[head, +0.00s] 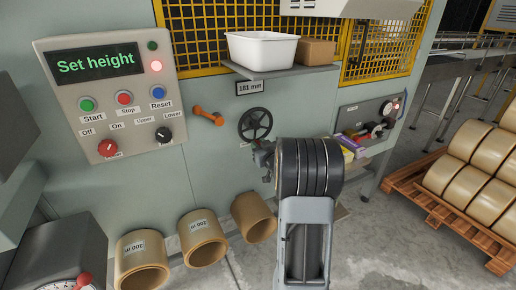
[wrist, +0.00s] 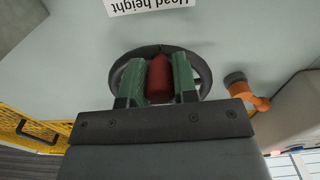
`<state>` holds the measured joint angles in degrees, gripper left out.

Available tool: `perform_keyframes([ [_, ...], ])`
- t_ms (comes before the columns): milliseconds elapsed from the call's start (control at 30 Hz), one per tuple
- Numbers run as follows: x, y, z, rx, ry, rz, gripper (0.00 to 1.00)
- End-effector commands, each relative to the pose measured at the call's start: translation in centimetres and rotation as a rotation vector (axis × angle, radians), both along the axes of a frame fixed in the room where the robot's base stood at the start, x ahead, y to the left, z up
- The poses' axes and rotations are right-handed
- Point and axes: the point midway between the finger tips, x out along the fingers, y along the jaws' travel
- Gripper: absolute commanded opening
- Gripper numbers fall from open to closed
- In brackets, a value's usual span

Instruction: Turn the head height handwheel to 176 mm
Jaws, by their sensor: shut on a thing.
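The head height handwheel (head: 255,125) is a dark spoked wheel on the grey-green machine panel. In the wrist view its rim (wrist: 203,68) shows behind my fingers, below a label reading "Head height" (wrist: 150,5) upside down. My gripper (wrist: 158,80) is shut on the wheel's red handle (wrist: 159,78), with one green finger on each side. In the head view my gripper (head: 262,155) is at the wheel's lower edge, and my arm hides part of it. The display (head: 249,87) above the wheel reads 181 mm.
A control panel (head: 109,100) at left reads "Set height" with a red lamp lit. An orange handle (head: 208,116) sticks out left of the wheel. A shelf above holds a white tub (head: 261,50) and a cardboard box (head: 315,53). Cardboard tubes (head: 203,242) stand below.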

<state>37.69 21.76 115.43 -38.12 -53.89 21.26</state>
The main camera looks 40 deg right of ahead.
Motion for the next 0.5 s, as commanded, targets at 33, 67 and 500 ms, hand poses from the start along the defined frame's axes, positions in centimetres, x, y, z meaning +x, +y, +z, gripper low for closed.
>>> perform_keyframes([
  [33,0.0,-0.3,-0.4,-0.029,0.002,-0.002,0.0],
  [67,-0.1,-0.4,-0.5,-0.047,0.004,-0.002,0.0],
  [500,-0.3,-2.6,-0.1,-0.4,0.051,-0.002,0.0],
])
